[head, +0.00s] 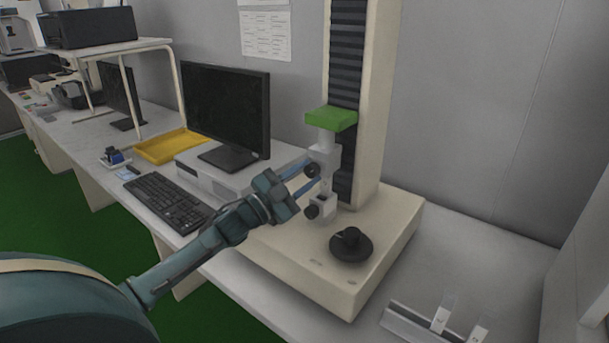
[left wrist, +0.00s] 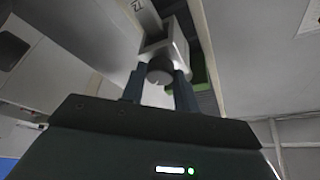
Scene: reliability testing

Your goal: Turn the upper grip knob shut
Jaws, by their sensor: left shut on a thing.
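The upper grip knob (head: 312,169) is a small dark round knob on the light grey upper grip (head: 325,153), under the green crosshead (head: 331,119) of the testing machine. My left gripper (head: 309,178) comes in from the left with its blue fingers shut on this knob. In the left wrist view the knob (left wrist: 160,71) shows as a round grey end between the two fingers, against the upper grip. The lower grip (head: 323,206) with its own dark knob (head: 311,211) stands just below the fingers. My right gripper is in neither view.
A black dial (head: 351,244) sits on the machine's cream base (head: 391,229). A monitor (head: 226,108), a keyboard (head: 168,200) and a yellow tray (head: 170,146) stand to the left. A metal fixture (head: 420,324) lies at the front right.

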